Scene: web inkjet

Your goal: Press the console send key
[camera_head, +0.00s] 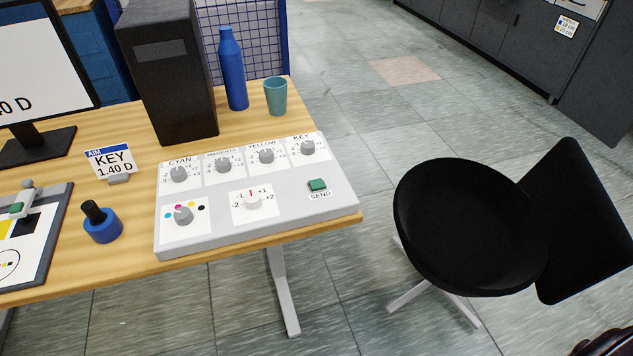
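The console (290,222) is a light grey sloped panel at the right end of the wooden desk. Its send key (317,185) is a small green button at the right, above the printed word SEND. Whether it is pressed in, I cannot tell. A row of grey knobs marked CYAN, MAGENTA, YELLOW and KEY runs along the top of the panel. A grey selector knob (184,215) and a white dial knob (252,201) sit on the lower row. Neither of my grippers shows in the head view, and nothing covers the send key.
A black computer tower (175,90), blue bottle (232,70) and teal cup (275,97) stand behind the console. A sign (111,161) reading KEY 1.40 D and a blue-based black knob (101,224) are left of it. A black chair (470,225) stands right of the desk.

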